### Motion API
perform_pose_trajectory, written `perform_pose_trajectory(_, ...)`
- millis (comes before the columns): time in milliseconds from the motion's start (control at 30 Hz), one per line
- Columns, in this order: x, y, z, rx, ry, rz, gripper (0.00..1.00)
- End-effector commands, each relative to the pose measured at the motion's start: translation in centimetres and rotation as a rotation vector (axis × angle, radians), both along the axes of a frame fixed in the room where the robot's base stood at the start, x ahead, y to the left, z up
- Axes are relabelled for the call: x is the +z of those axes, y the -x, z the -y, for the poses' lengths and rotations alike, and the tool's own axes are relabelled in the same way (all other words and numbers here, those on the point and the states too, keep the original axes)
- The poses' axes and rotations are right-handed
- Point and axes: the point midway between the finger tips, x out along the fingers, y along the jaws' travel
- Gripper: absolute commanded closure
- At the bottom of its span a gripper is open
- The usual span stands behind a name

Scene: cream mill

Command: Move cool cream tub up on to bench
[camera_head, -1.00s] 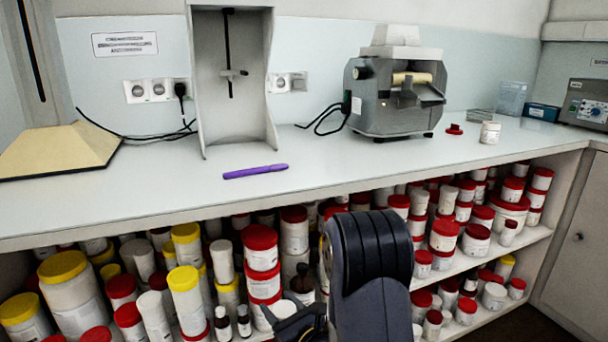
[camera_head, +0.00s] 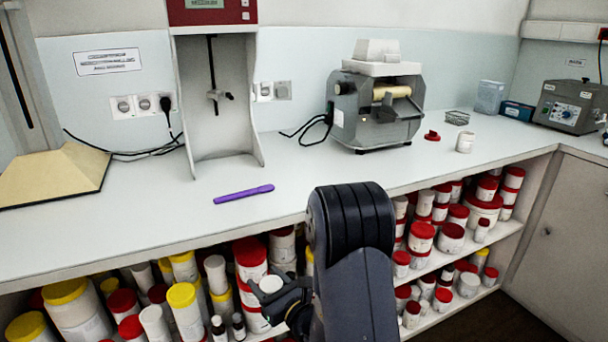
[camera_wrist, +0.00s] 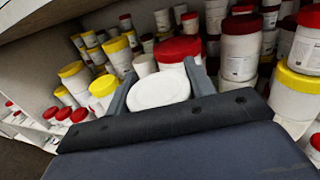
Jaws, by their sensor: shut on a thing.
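A tub with a plain white round top (camera_head: 271,284) is held in my gripper (camera_head: 278,298), in front of the lower shelves and below the bench's front edge. It also shows in the wrist view (camera_wrist: 158,92), with one dark finger on each side of it. My gripper (camera_wrist: 160,95) is shut on it. The tub's sides and label are mostly hidden. The white bench (camera_head: 150,215) runs above the shelves. A purple pen-like stick (camera_head: 244,194) lies on its front part.
Shelves under the bench hold many red-, yellow- and white-lidded tubs close behind my gripper. On the bench stand a grey roller mill (camera_head: 375,108), a small white jar (camera_head: 465,142), a red lid (camera_head: 432,136) and a beige-topped block (camera_head: 55,175). Bare bench lies around the stick.

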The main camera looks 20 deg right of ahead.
Motion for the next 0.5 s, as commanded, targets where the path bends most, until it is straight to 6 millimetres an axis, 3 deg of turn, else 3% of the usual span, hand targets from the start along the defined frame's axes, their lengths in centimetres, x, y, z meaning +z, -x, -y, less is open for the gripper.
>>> perform_pose_trajectory(33,2.2,0.0,0.0,0.0,0.0,0.001,0.73)
perform_pose_trajectory(500,10.9,0.0,0.0,0.0,0.0,0.0,0.73)
